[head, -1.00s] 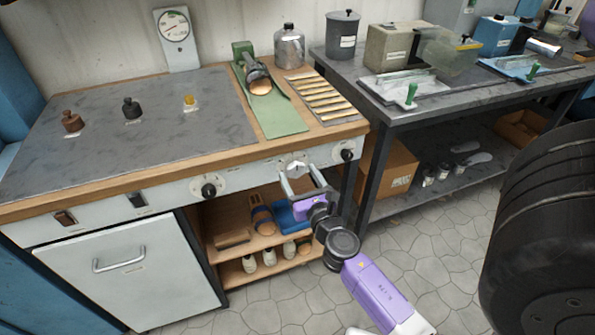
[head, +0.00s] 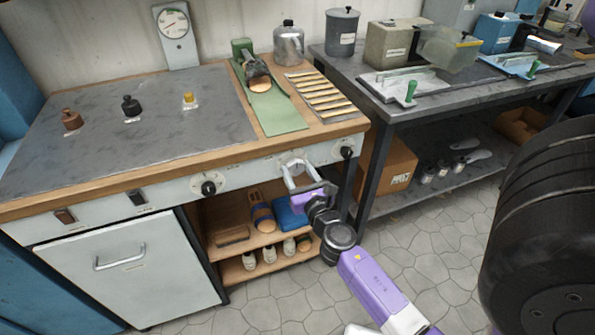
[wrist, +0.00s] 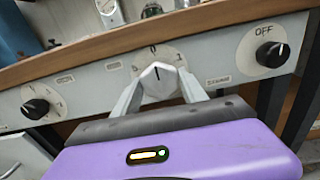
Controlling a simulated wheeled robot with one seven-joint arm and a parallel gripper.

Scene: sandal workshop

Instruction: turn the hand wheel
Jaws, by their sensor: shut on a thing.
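The hand wheel looks like a pale faceted knob (wrist: 160,80) with a dark pointer line, on a round scale plate in the front panel of the workbench. The pointer stands nearly upright, close to the 0 mark. My gripper (wrist: 160,92) has one pale finger on each side of the knob and is shut on it. In the head view my gripper (head: 298,170) reaches up to the panel from below right, and its fingers partly hide the knob.
A black knob (wrist: 35,108) is to the left and another black knob marked OFF (wrist: 272,54) to the right. The wooden bench edge (wrist: 90,45) runs just above. Shelves with sandals (head: 262,218) lie below, and the bench leg is close on the right.

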